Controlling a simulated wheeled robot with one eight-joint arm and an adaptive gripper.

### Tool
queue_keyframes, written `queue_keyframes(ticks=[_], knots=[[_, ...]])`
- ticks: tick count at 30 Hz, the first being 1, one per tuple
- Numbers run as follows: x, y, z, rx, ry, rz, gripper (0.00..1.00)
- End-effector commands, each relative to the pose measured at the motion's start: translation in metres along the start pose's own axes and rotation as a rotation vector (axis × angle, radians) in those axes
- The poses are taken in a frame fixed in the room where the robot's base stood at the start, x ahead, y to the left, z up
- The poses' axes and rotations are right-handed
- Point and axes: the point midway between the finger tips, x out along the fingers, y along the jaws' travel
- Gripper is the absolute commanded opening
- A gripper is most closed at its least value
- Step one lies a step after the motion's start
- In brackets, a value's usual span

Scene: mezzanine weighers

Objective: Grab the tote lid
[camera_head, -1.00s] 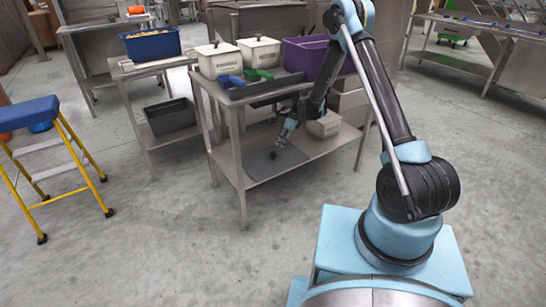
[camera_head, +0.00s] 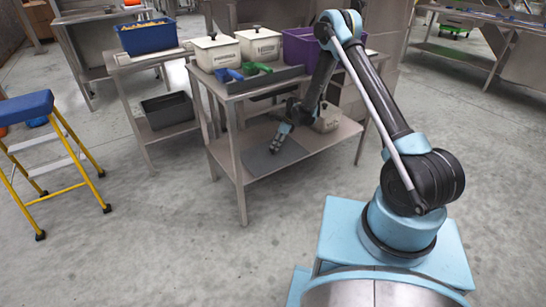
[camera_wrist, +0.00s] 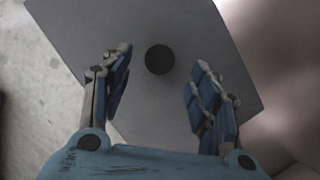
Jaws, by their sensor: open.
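The tote lid is a flat grey panel with a round dark knob. It lies on the lower shelf of the middle steel table in the head view (camera_head: 258,163) and fills much of the wrist view (camera_wrist: 190,20). Its knob (camera_wrist: 159,59) shows between my fingertips in the wrist view, with a gap on each side. My gripper (camera_head: 275,147) is over the lid, pointing down at a tilt; in the wrist view (camera_wrist: 161,62) its blue-padded fingers are spread and hold nothing. In the head view the gripper hides the knob. I cannot tell the exact height above the lid.
A pale tote (camera_head: 328,118) stands on the same shelf, right of the gripper. The upper tabletop carries white totes (camera_head: 217,52), a purple bin (camera_head: 299,48), a blue scoop (camera_head: 228,75) and a green scoop (camera_head: 257,69). A table leg (camera_head: 240,195) stands in front. Floor nearby is clear.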

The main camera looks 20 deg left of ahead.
Motion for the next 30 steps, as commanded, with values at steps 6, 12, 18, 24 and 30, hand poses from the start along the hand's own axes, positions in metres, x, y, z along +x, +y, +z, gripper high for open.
queue_keyframes(ticks=[6, 12, 18, 24, 30], knots=[[0.024, 0.000, 0.001, -0.002, 0.000, 0.001, 0.56], [0.044, 0.000, 0.000, -0.002, 0.000, 0.000, 0.56], [0.045, 0.000, 0.000, -0.001, 0.000, 0.000, 0.56], [0.045, 0.000, 0.000, -0.001, 0.000, 0.000, 0.19], [0.045, 0.000, 0.000, -0.001, 0.000, 0.000, 0.00]])
